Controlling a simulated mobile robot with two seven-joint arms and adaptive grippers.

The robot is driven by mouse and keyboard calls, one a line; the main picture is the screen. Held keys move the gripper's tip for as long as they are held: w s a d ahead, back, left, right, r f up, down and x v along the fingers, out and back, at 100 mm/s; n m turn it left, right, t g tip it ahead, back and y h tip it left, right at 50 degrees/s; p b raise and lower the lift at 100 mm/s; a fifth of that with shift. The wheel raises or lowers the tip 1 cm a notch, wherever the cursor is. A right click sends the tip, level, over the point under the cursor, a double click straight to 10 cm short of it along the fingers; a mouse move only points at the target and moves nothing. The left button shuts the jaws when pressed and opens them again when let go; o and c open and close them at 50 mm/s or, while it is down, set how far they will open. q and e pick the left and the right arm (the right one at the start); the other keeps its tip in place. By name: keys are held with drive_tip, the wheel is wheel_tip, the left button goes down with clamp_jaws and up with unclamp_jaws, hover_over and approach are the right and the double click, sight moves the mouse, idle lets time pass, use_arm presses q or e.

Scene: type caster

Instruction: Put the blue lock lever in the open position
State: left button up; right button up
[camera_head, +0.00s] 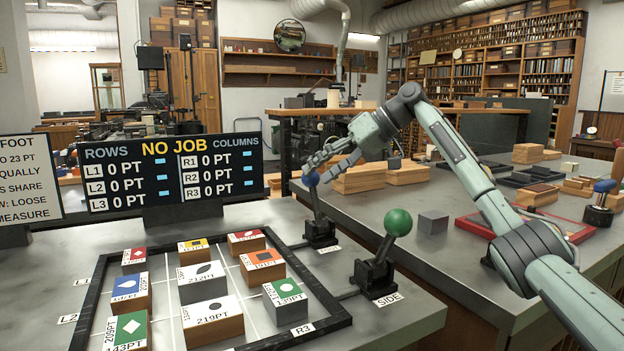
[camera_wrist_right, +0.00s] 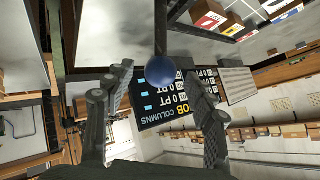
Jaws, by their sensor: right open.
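The blue lock lever (camera_head: 314,205) has a blue ball knob on a dark rod. It rises from a black base (camera_head: 320,232) at the back right corner of the dark frame, leaning slightly left. My right gripper (camera_head: 318,172) is at the knob's height, its fingers close beside the ball in the head view. In the right wrist view, the blue ball (camera_wrist_right: 160,70) sits between the tips of my open right gripper (camera_wrist_right: 158,80), with space on both sides. Whether a finger touches it I cannot tell. My left gripper is not in view.
A green-knobbed lever (camera_head: 398,222), labelled SIDE, stands nearer, right of the frame. The dark frame (camera_head: 335,318) holds several coloured-top type blocks. A sign (camera_head: 172,168) reading NO JOB stands behind. A grey cube (camera_head: 432,223) and a red tray (camera_head: 575,232) lie right.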

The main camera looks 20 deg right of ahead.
drive_tip(key=v, duration=0.8)
drive_tip(key=shift+s, duration=0.15)
